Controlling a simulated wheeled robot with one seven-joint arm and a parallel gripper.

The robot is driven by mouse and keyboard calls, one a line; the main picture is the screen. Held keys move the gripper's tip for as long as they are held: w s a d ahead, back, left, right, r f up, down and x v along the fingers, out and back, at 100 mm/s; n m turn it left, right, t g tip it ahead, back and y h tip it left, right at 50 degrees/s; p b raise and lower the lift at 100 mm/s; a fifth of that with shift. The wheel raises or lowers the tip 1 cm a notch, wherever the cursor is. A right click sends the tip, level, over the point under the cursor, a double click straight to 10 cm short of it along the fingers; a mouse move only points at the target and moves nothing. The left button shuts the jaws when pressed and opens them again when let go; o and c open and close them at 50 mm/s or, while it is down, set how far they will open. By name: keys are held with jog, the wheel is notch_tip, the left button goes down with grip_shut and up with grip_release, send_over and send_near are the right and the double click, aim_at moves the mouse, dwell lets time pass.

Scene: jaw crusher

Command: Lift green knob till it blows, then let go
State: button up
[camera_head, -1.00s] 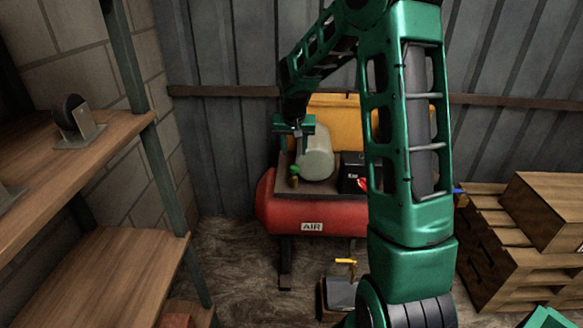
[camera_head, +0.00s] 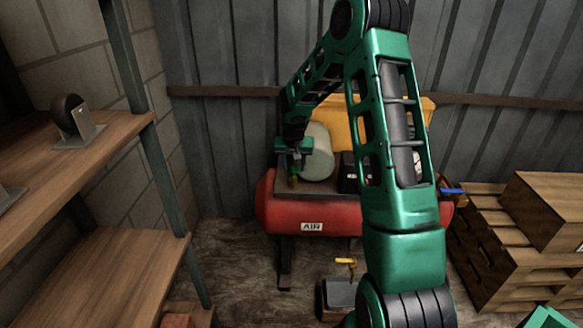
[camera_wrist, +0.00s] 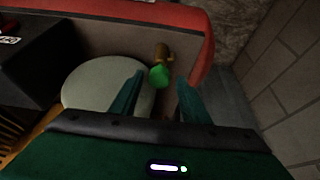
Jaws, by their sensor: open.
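The green knob (camera_wrist: 160,75) sits on top of a short brass valve (camera_wrist: 164,52) on the red compressor tank (camera_head: 312,214). In the wrist view the knob lies ahead of my gripper (camera_wrist: 158,88), about between its two fingers and a little beyond their tips. My gripper is open and holds nothing. In the head view my gripper (camera_head: 294,163) hangs over the left end of the tank. It covers most of the knob there, and only part of the brass valve shows below it. I cannot tell whether the fingers touch the knob.
A pale rounded cylinder (camera_head: 319,152) stands close beside my gripper, with a black box (camera_head: 349,172) farther right. Wooden shelves (camera_head: 119,272) are at left and pallets (camera_head: 505,245) at right. A box with a yellow handle (camera_head: 341,292) stands on the floor in front.

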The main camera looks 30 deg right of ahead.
grip_shut()
jog(key=shift+a+r, duration=0.1)
jog(key=shift+r, duration=0.5)
grip_release()
jog(key=shift+r, duration=0.1)
jog(key=v, duration=1)
jog(key=shift+r, duration=0.25)
